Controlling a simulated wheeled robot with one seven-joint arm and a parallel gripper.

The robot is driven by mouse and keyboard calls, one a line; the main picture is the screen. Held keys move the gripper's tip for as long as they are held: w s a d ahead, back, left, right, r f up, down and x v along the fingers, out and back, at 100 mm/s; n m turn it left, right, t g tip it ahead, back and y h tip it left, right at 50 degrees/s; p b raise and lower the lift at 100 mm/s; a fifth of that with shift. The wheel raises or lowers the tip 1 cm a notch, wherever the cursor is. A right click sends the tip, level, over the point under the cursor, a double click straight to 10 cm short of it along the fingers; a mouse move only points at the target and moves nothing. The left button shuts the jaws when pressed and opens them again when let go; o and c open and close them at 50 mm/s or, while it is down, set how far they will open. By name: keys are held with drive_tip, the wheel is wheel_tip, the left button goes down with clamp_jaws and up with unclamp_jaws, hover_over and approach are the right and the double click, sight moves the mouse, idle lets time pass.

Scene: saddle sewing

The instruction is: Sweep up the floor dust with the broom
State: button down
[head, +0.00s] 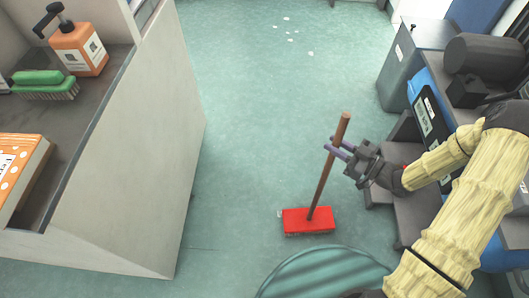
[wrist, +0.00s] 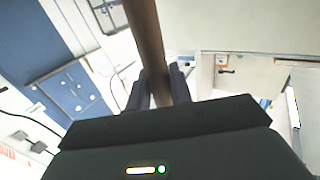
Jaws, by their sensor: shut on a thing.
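The broom has a brown stick (head: 325,176) and a red head (head: 308,220). It stands slightly tilted, its head low at the floor in the middle of the head view; I cannot tell whether the bristles touch the floor. My gripper (head: 341,149) is shut on the upper part of the stick. The wrist view shows the brown stick (wrist: 146,40) between my two fingers (wrist: 162,88). The dust (head: 290,40) is several small white specks on the green floor, far from the broom at the top of the head view.
A grey cabinet (head: 150,150) stands at left, with an orange pump bottle (head: 82,48) and a green brush (head: 42,85) on its shelf. A grey bin (head: 405,65) and blue equipment (head: 428,90) line the right. The floor (head: 250,110) between is clear.

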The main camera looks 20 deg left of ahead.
sight(345, 130)
drive_tip(key=r, duration=0.1)
drive_tip(key=r+p, duration=0.1)
drive_tip(key=r, duration=0.1)
drive_tip(key=shift+s+a, duration=0.1)
drive_tip(key=shift+a, duration=0.1)
drive_tip(key=shift+d+r+p, duration=0.1)
drive_tip(key=shift+r+p, duration=2)
drive_tip(key=shift+r, duration=0.4)
